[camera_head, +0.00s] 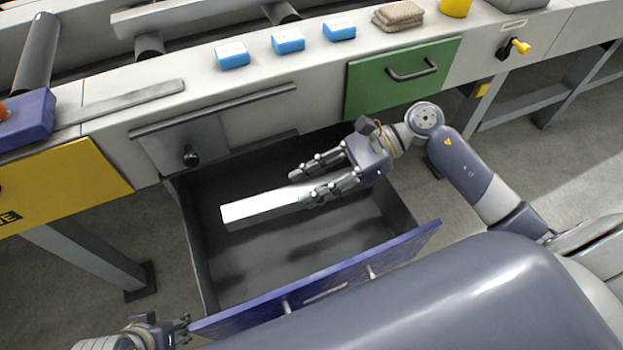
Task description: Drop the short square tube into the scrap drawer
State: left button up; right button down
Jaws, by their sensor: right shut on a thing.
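The short square tube (258,207) is white and lies level, its left end sticking out past my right gripper (301,187). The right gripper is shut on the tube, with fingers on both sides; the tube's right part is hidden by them. Both are over the open scrap drawer (310,288), a grey box with a blue front. How high the tube is above the drawer floor I cannot tell. My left gripper (183,331) shows only partly at the bottom left, outside the drawer's left front corner; its opening is unclear.
A green drawer front (402,78) with a handle is shut at the upper right. A yellow panel (62,186) is at left. Blue boxes (288,40), a folded cloth (398,15) and a blue block (26,118) sit on the table ledge. The drawer floor shows no other objects.

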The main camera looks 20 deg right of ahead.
jog(key=shift+r, duration=0.1)
jog(key=c, duration=1.1)
grip_release()
jog(key=shift+o, duration=0.2)
jog(key=shift+d, duration=0.1)
jog(key=v, duration=1.2)
